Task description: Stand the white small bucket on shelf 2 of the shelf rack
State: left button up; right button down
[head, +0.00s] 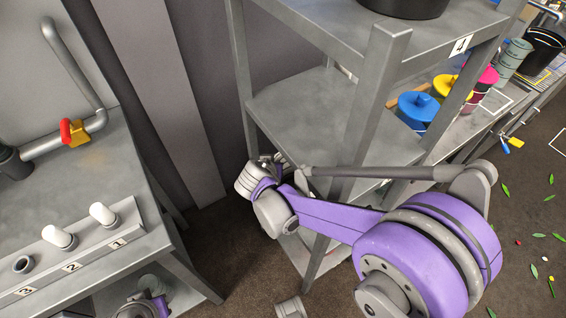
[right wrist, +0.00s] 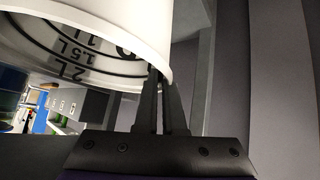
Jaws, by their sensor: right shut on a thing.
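The white small bucket (right wrist: 145,28) fills the upper left of the right wrist view, with its dark volume marks in sight. My right gripper (right wrist: 162,90) is shut on the bucket's lower edge as seen there. In the head view, my right arm reaches to the front left of the grey shelf rack (head: 386,75); its fingers and the bucket are hidden there. The rack's upper shelf carries label 4. A bare shelf (head: 306,112) lies below it, and lower levels are partly covered by my arm. Label 2 on the rack is not visible.
A grey bench (head: 60,185) with a pipe, a red-and-yellow valve (head: 75,131) and a numbered holder (head: 75,262) stands left. A black pot (head: 404,6) stands on the upper shelf. Coloured cans, including a blue one (head: 418,108), stand behind the rack. Petals and leaves litter the right floor.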

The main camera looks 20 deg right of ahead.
aim_at(284, 162)
jog(key=d, duration=0.1)
jog(key=d+f, duration=0.1)
jog(key=d, duration=0.1)
jog(key=shift+w+f, duration=0.2)
jog(key=shift+w, duration=0.05)
jog(key=shift+f+b, duration=0.2)
jog(key=shift+b, duration=0.15)
jog(key=c, duration=1)
grip_release()
jog(key=shift+r, duration=0.2)
jog(key=shift+s+a+r, duration=0.15)
jog(key=shift+s+r, duration=0.05)
jog(key=shift+r, duration=0.05)
jog(key=p+v, duration=0.3)
jog(key=v, duration=0.8)
